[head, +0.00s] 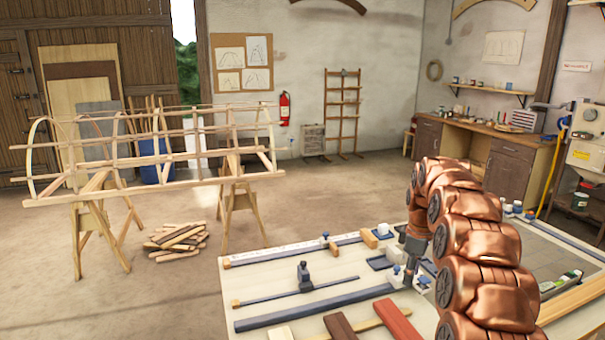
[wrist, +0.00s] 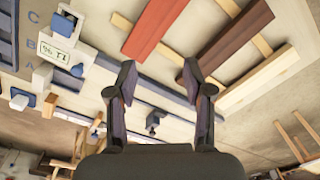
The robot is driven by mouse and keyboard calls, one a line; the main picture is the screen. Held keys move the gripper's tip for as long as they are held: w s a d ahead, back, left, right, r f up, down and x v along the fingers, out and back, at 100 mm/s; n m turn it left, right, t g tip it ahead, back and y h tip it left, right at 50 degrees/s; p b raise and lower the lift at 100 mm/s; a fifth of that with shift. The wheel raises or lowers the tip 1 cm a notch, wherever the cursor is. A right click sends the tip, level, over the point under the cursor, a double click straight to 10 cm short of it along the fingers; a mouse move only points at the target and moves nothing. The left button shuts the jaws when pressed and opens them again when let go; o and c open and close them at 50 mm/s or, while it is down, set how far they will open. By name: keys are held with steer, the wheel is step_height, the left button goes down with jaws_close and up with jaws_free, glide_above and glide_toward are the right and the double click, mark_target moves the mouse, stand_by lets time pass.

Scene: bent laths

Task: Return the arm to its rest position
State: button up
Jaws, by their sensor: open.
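My copper-coloured arm (head: 475,235) rises from the lower right in the head view and bends over the workbench. My gripper (head: 412,255) hangs down at its end, above the right part of the bench, partly hidden behind the arm's own links. In the wrist view my gripper (wrist: 158,82) has its two dark fingers apart with nothing between them. The bench top (head: 285,270) lies below, and I cannot tell the exact height of the fingertips over it.
The bench holds a red lath (head: 398,320), a brown lath (head: 346,328), blue bars (head: 315,305), a dark clamp (head: 304,275) and a small display box (wrist: 55,50). A wooden lath frame (head: 150,165) stands on trestles at left.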

steer(key=s+a+r+m+b, duration=0.25)
steer(key=s+a, duration=0.35)
steer(key=s, duration=0.5)
steer(key=s+a+f+m+b, duration=0.1)
steer(key=s+f+m+b, duration=0.1)
steer(key=s, duration=1)
steer(key=s+a+f+m+g+b, duration=0.1)
steer(key=s+f+m, duration=0.3)
steer(key=s, duration=0.8)
steer(key=s+a+f+m+b, duration=0.2)
steer(key=s+f+m, duration=0.1)
steer(key=s, duration=0.9)
steer(key=shift+s+a+f+g+b, duration=0.25)
steer(key=shift+s+f+g+b, duration=0.05)
steer(key=shift+s+f+b, duration=0.1)
